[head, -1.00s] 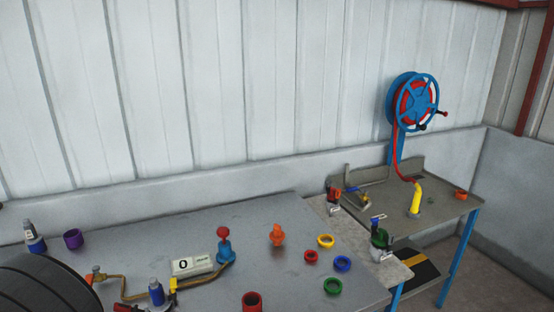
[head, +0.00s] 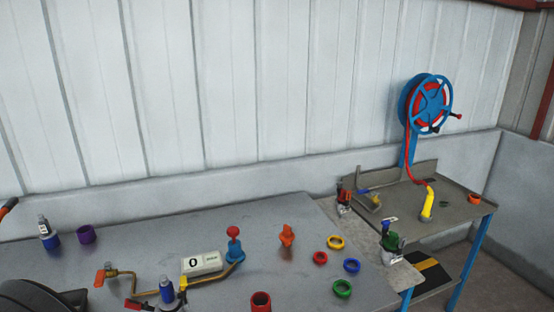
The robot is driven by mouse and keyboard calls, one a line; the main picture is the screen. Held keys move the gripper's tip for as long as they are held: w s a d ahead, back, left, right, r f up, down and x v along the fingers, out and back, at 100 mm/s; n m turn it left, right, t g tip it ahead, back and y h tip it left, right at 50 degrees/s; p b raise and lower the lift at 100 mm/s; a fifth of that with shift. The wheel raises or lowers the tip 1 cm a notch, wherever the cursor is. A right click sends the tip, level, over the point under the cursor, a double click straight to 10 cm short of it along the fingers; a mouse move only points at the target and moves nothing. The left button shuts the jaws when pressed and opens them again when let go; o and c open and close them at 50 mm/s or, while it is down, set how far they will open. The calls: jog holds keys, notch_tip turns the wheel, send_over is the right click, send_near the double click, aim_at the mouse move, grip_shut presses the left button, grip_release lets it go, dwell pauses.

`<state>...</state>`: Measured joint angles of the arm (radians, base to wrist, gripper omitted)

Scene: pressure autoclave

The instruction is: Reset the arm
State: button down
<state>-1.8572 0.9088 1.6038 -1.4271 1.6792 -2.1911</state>
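My gripper is not in view. The workbench (head: 130,243) holds the pressure setup. A white display box (head: 201,262) reads 0 and stands behind a brass pipe (head: 210,278). A blue valve with a red knob (head: 234,245) is at the pipe's right end. An orange-handled fitting (head: 105,275) is at its left end. A blue bottle-like part (head: 167,291) stands by the pipe at the front. Nothing is seen held or touched by me.
A side table (head: 455,207) and hose reel (head: 426,103) are beyond. A dark rounded shape (head: 40,297) fills the lower left.

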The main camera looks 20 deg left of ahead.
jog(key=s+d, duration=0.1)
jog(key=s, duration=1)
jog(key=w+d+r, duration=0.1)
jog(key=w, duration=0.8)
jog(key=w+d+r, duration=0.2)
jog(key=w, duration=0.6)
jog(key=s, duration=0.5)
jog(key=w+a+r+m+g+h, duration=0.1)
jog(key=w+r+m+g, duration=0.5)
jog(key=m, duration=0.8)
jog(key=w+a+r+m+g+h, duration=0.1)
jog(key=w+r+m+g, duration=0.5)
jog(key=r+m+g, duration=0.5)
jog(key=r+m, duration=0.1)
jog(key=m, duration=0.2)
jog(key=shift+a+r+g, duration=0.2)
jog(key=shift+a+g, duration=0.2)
